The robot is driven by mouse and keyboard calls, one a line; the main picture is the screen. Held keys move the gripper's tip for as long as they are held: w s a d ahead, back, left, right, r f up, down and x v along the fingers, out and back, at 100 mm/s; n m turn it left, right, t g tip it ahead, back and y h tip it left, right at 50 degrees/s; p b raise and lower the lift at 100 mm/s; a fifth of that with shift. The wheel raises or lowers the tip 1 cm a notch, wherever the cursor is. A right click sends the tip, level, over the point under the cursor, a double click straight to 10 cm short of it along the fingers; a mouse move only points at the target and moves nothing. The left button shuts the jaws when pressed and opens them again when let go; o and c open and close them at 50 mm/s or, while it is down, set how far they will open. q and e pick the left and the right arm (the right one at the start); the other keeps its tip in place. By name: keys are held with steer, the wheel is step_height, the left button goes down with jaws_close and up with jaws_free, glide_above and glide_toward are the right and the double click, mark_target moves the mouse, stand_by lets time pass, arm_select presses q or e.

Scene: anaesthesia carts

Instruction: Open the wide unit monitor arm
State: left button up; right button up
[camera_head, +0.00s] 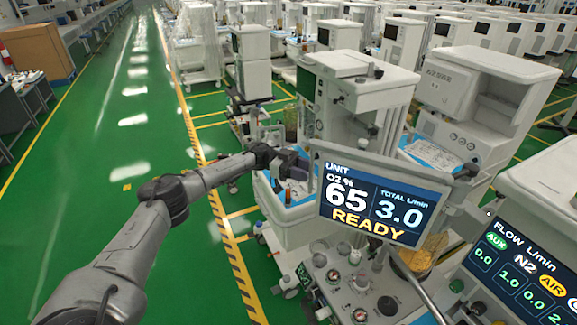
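The wide unit monitor (372,206) is a flat screen with a pale frame, showing "UNIT", "65", "3.0" and "READY". It hangs in front of an anaesthesia cart, tilted slightly in the picture. A pale bracket of the monitor arm (463,216) shows at its right edge. My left arm reaches in from the lower left. My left gripper (303,166) is at the monitor's upper left edge, very close to it or touching. Its fingertips are partly hidden there, so I cannot tell whether they grip the frame. My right gripper is out of view.
Below the monitor is a cart top with gauges and knobs (350,290). A second screen (525,275) reading "FLOW L/min" stands at the lower right. Several white carts (350,95) fill the space behind. The green floor aisle (120,150) on the left is clear.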

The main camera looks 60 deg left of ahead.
arm_select(q)
steer(key=b+v, duration=0.3)
steer(key=v, duration=1)
steer(key=shift+d, duration=0.1)
steer(key=shift+f, duration=0.1)
